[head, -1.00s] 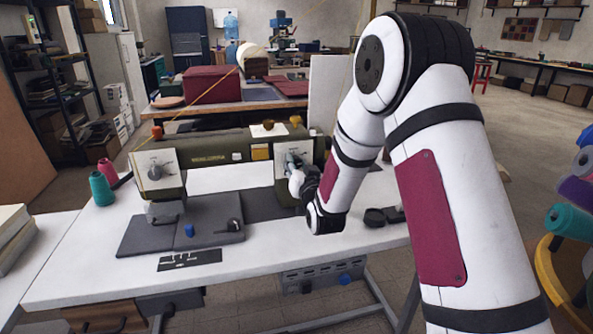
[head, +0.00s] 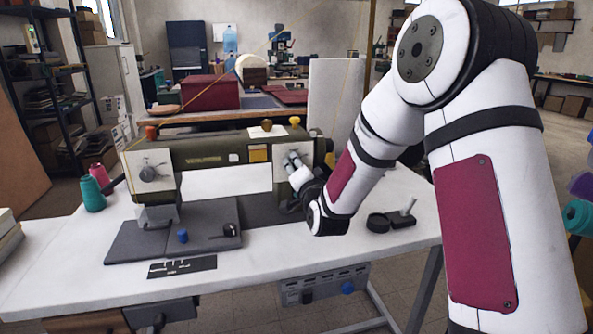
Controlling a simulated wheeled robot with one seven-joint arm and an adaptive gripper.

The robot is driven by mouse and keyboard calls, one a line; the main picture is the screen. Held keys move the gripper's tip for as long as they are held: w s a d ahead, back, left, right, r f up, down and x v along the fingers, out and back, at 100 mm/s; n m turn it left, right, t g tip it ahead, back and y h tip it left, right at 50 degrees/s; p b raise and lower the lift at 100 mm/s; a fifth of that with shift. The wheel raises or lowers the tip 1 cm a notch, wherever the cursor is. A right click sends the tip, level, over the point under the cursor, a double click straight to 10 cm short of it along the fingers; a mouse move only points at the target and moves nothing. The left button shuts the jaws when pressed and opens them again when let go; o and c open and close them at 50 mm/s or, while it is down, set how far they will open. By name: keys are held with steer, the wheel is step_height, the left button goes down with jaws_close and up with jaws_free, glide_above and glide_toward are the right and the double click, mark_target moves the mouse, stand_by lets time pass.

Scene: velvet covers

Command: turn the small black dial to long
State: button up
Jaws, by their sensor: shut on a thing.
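An olive-green sewing machine (head: 205,153) stands on a white table. My gripper (head: 290,160) is at the light front plate of the machine's right-hand pillar, reaching in from the right. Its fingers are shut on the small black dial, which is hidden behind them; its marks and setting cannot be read. The word "long" is not legible anywhere.
The white table (head: 80,270) holds a pink and a teal thread cone (head: 92,194) at left. A blue knob (head: 183,236) and a black lever (head: 229,230) sit on the grey bed plate. Black round parts (head: 378,222) lie right of my wrist. A control box (head: 325,284) hangs below.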

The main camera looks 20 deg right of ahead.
stand_by(0.4)
steer(key=o, duration=1.2)
steer(key=shift+s, duration=0.1)
steer(key=s, duration=1.1)
steer(key=shift+s, duration=0.4)
